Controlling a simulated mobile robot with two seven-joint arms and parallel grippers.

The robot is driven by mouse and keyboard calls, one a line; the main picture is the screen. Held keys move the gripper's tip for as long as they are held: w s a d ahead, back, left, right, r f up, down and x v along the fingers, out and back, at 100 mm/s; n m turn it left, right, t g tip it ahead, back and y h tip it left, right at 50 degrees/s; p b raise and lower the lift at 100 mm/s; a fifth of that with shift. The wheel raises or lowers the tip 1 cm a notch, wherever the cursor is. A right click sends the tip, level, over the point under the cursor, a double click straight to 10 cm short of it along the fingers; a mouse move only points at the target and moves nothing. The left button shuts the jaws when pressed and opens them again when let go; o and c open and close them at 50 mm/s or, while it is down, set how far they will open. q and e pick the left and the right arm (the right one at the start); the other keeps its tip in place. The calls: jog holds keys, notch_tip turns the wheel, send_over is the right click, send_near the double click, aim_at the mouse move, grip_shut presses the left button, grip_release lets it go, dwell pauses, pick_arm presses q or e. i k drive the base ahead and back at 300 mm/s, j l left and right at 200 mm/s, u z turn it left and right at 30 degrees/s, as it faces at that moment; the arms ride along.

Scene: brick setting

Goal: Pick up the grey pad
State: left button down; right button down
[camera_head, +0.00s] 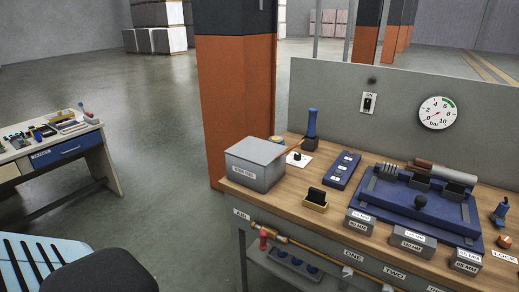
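No thing is plainly a grey pad. The nearest match is a small dark grey or black block (316,195) standing upright in a shallow yellow holder (315,205) near the workbench's front edge. Neither of my grippers is in view.
The wooden workbench (285,200) holds a grey lidded box (257,163), a blue panel (343,171), a blue fixture (425,205) with a cylinder, and several labelled grey blocks (411,240). An orange column (236,100) stands behind. A second table (70,150) is at left; open floor lies between.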

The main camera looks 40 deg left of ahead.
aim_at(388, 168)
jog(key=i+j, duration=0.15)
jog(key=j, duration=0.25)
jog(key=i+j, duration=0.1)
jog(key=j, duration=0.25)
jog(key=i+j, duration=0.15)
jog(key=j, duration=0.25)
jog(key=i+j, duration=0.15)
jog(key=j, duration=0.25)
jog(key=i+j+u, duration=0.1)
jog(key=j, duration=0.25)
jog(key=i+j, duration=0.15)
jog(key=j, duration=0.25)
